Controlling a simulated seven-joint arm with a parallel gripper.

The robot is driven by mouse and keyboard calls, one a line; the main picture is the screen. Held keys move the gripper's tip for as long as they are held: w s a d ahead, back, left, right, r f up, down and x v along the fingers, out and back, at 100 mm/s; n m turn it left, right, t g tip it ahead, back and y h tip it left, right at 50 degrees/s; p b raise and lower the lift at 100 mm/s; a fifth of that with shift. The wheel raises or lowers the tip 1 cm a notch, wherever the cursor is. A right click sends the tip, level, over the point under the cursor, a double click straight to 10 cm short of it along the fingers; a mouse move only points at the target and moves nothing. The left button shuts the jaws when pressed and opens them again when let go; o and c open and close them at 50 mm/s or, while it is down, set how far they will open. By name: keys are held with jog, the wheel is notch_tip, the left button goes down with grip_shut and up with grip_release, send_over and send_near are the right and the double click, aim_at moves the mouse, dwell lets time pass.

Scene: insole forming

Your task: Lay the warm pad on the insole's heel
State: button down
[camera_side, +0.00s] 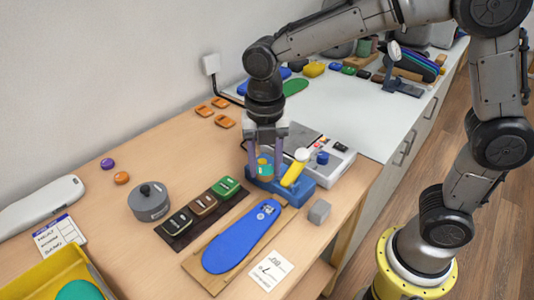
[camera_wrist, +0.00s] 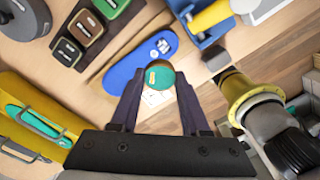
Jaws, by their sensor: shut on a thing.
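The blue insole (camera_side: 238,240) lies on a wooden board (camera_side: 205,277), with a small printed tag at its far right end. It also shows in the wrist view (camera_wrist: 128,66). My gripper (camera_side: 265,168) points down, held above the bench near the blue fixture. In the wrist view, my gripper (camera_wrist: 159,88) is shut on a round teal pad (camera_wrist: 153,84) with an orange patch on top. The pad also shows between the fingers in the side view (camera_side: 265,171). It is apart from the insole and hides part of its edge in the wrist view.
A blue fixture (camera_side: 318,174) with a yellow lever (camera_side: 294,172) stands close to my gripper. A dark rack (camera_side: 182,236) of colored blocks and a grey pot (camera_side: 149,202) stand left of the board. A grey cube (camera_side: 319,211) and a card (camera_side: 270,270) are right.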

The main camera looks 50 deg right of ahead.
aim_at(265, 170)
jog(key=shift+f, duration=5.55)
jog(key=shift+f, duration=0.25)
grip_release()
jog(key=shift+r, duration=0.1)
jog(key=shift+r, duration=3.9)
